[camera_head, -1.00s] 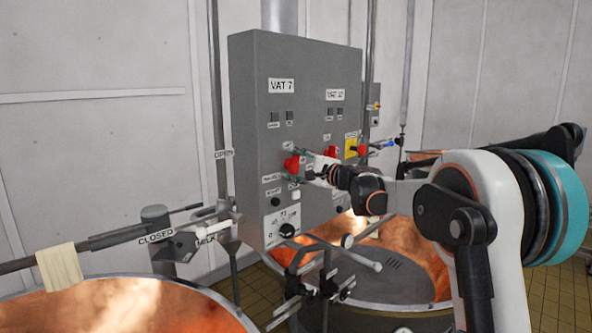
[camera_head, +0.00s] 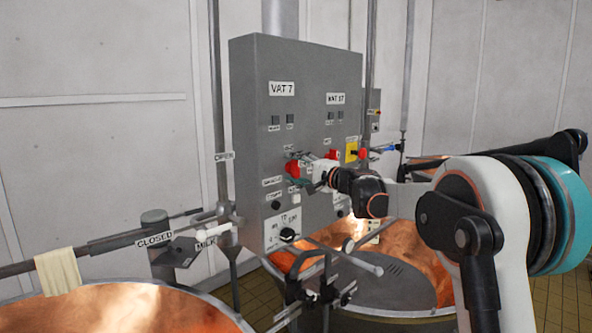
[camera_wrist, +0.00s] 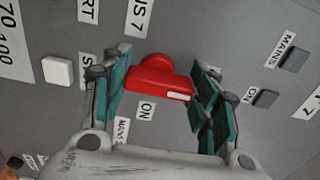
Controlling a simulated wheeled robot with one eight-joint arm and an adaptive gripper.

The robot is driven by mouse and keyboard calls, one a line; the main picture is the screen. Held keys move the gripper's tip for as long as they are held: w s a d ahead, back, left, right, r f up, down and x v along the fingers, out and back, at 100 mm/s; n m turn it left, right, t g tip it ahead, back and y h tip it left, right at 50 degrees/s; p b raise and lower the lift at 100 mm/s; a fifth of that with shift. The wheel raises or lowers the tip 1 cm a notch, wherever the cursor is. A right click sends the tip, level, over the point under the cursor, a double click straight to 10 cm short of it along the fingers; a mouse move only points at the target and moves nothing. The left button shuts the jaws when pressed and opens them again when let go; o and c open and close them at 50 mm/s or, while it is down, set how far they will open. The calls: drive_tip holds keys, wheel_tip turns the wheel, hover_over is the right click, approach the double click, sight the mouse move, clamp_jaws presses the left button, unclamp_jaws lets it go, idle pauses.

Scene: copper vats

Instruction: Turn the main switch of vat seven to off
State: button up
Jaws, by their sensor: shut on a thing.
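The vat seven main switch is a red knob (camera_head: 292,168) on the left half of the grey control box (camera_head: 245,130), below the "VAT 7" label (camera_head: 282,88). In the wrist view the red knob (camera_wrist: 160,78) lies between my gripper's teal finger pads (camera_wrist: 162,90), and its white mark is at the right end of its handle.
A second red switch (camera_head: 333,154) and a yellow plate (camera_head: 351,151) are close to the right. A white button (camera_wrist: 57,70) and a dial (camera_head: 287,235) are on the same panel. Copper vats (camera_head: 110,310) stand below, with bars and handles jutting out.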

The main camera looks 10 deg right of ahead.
drive_tip(key=o, duration=1.1)
drive_tip(key=shift+c, duration=0.2)
drive_tip(key=shift+s, duration=0.1)
drive_tip(key=v, duration=1.1)
drive_tip(key=shift+s+d, duration=0.25)
drive_tip(key=shift+s, duration=0.05)
drive_tip(key=shift+f, duration=0.1)
